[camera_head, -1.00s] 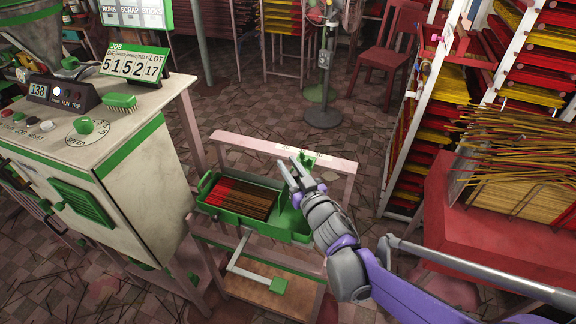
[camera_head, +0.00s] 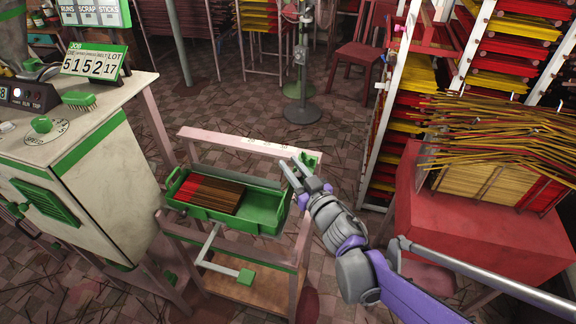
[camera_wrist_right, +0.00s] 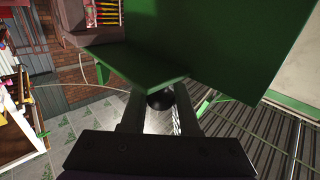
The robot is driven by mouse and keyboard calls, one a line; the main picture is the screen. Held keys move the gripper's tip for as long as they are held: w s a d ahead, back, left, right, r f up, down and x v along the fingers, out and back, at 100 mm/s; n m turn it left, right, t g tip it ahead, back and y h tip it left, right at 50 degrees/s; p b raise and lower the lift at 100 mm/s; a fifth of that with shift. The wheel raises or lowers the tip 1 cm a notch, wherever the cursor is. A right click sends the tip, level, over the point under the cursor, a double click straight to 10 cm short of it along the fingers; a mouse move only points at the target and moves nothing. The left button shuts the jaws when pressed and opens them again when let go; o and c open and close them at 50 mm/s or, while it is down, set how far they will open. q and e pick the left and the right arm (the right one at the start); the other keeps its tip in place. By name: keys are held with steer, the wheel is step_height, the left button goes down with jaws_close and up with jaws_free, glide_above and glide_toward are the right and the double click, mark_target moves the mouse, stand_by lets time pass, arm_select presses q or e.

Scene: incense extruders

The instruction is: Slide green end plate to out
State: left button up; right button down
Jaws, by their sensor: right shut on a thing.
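The green tray (camera_head: 233,224) sits in the pink frame, with brown and red sticks (camera_head: 212,194) in its left part and its right part bare. A green piece (camera_head: 312,160), which looks like part of the end plate, is at the right end of the rail. My right gripper (camera_head: 290,168) is over the tray's right end, beside that piece. In the right wrist view, a large green plate (camera_wrist_right: 215,45) stands ahead, and a dark round knob (camera_wrist_right: 160,99) is between the fingers, which are shut on it. My left gripper is out of view.
The pink rail (camera_head: 225,138) with a pale scale runs behind the tray. A cream machine (camera_head: 85,185) stands at left. A red stand (camera_head: 485,235) heaped with sticks is at right, near my arm. A fan stand (camera_head: 300,95) is behind.

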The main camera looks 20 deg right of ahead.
steer(key=c, duration=0.7)
jaws_free()
steer(key=shift+o, duration=0.2)
steer(key=s+d+p, duration=0.1)
steer(key=s+d, duration=0.1)
steer(key=s, duration=0.8)
steer(key=shift+s, duration=0.35)
steer(key=shift+d, duration=0.1)
